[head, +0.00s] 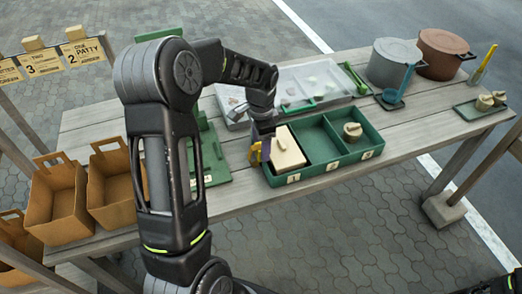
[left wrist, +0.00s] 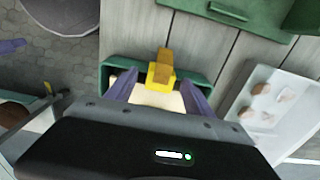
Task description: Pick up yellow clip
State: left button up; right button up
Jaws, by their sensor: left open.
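The yellow clip (left wrist: 161,70) shows in the left wrist view at the edge of the green compartment tray, beside a cream block. In the head view the clip (head: 254,155) is a small yellow patch at the tray's left end, partly hidden by my gripper. My left gripper (head: 264,149) reaches down over that end. Its purple fingers are open, one on each side of the clip in the left wrist view (left wrist: 160,88). I cannot tell whether they touch it.
The green tray (head: 318,174) holds the cream block (head: 287,150) and a round clay piece (head: 352,132). A clear-lidded box (head: 315,80) stands behind it. Pots (head: 442,54) are at the back right, brown bins (head: 55,195) at the left.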

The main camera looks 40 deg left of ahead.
pick_arm(q)
jog(key=c, duration=1.3)
jog(key=shift+r, duration=0.15)
notch_tip(320, 180, up, 10)
jog(key=shift+f+b, duration=0.1)
jog(key=shift+b, duration=0.45)
notch_tip(320, 180, up, 4)
jog(key=p, duration=0.3)
jog(key=shift+r+p, duration=0.2)
jog(key=shift+p, duration=0.2)
jog(key=shift+r, duration=0.1)
dwell(0.5)
